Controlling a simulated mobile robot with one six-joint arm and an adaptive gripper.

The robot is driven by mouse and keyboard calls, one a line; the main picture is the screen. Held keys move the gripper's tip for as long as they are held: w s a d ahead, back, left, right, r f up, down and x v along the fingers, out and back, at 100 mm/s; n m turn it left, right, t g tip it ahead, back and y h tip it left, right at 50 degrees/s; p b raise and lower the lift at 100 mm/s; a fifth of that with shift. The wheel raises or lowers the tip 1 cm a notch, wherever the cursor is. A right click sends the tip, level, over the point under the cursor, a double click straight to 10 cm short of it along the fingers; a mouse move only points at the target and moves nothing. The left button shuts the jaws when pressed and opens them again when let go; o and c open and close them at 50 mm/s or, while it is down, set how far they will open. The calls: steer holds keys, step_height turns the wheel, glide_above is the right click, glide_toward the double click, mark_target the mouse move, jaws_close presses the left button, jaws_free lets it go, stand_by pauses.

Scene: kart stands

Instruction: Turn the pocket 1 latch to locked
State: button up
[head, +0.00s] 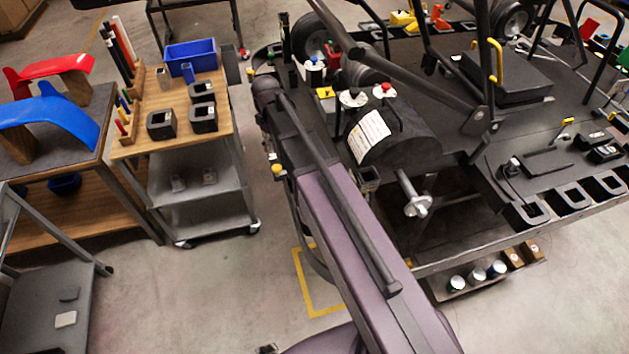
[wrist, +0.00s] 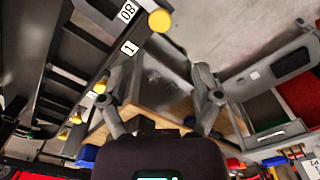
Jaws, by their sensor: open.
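In the wrist view, my gripper (wrist: 165,75) is open, with its two grey fingers spread and nothing between them. A dark stand edge runs along the left of this view, with a white label reading 1 (wrist: 129,47) beside the left fingertip. Round yellow knobs line this edge. One yellow knob (wrist: 159,20) is near the top, and another yellow knob (wrist: 100,88) is just left of the left finger. I cannot tell which is the pocket 1 latch or its setting. In the head view, my arm hides most of the stand's near-left edge; one yellow knob (head: 277,169) shows there.
The dark kart stand (head: 455,265) fills the right of the head view, carrying a black tank (head: 395,150) and frame tubes. A wooden-topped cart (head: 185,140) with a blue bin (head: 190,57) stands at left. Bare floor lies between cart and stand.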

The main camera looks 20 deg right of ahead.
steer(key=s+d+f+m+b, duration=0.2)
steer(key=s+d+m, duration=0.2)
steer(key=s, duration=0.4)
steer(key=s+d+f+m+b, duration=0.2)
steer(key=s+d+m+b, duration=0.1)
steer(key=s, duration=0.5)
steer(key=shift+s+d+f+m, duration=0.35)
steer(key=shift+d+m, duration=0.2)
steer(key=shift+m, duration=0.45)
